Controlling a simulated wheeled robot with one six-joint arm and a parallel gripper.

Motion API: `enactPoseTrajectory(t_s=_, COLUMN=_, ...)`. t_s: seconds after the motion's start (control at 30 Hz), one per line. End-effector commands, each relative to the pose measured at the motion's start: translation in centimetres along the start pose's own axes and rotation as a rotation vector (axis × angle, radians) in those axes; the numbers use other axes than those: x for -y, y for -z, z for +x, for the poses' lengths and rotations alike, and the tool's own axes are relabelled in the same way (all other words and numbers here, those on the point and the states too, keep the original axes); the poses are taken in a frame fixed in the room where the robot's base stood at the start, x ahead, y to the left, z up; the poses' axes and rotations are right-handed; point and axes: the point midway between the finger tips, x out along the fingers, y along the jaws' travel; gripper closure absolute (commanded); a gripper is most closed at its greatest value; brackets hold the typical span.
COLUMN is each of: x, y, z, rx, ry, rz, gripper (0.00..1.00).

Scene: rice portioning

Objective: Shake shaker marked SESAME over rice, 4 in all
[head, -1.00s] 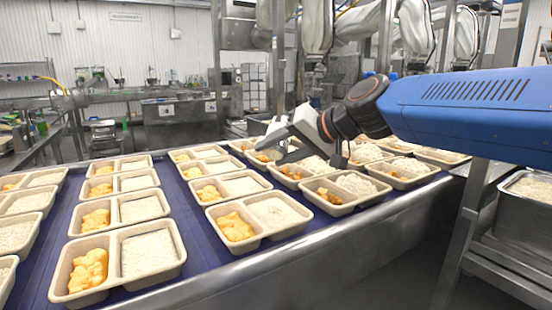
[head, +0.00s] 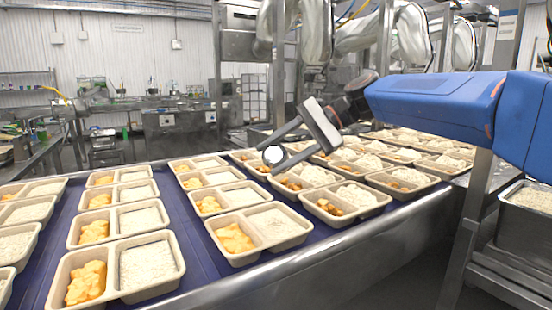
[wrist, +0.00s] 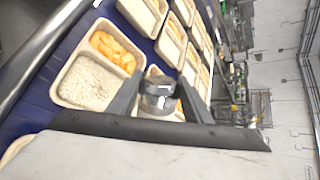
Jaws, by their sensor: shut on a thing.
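My gripper (head: 276,152) is shut on a small shaker (head: 274,155), held tilted above the trays, its round pale end with a dark rim facing the head camera. In the wrist view the shaker (wrist: 158,97) is a grey, shiny cylinder between the two dark fingers (wrist: 158,101). No marking on it can be read. Rice fills one compartment of each tray; the rice in the near middle tray (head: 274,224) lies below the shaker in the picture. The wrist view shows rice (wrist: 88,82) beside the fingers. I cannot tell which rice the shaker is over.
Rows of two-compartment trays with yellow or orange food and rice cover the blue belt (head: 200,262). A metal rail (head: 330,255) edges the belt. A steel bin of rice (head: 527,205) stands at the right. Other covered robot arms (head: 411,35) hang behind.

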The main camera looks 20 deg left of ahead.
Motion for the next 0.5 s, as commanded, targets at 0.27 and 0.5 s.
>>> enactPoseTrajectory(t_s=0.27, x=0.46, y=-0.15, z=-0.39, rx=0.248, ry=-0.001, rz=0.33, gripper=0.81)
enactPoseTrajectory(t_s=0.5, x=0.92, y=-0.48, z=-0.67, rx=0.461, ry=-0.001, rz=0.612, gripper=0.81)
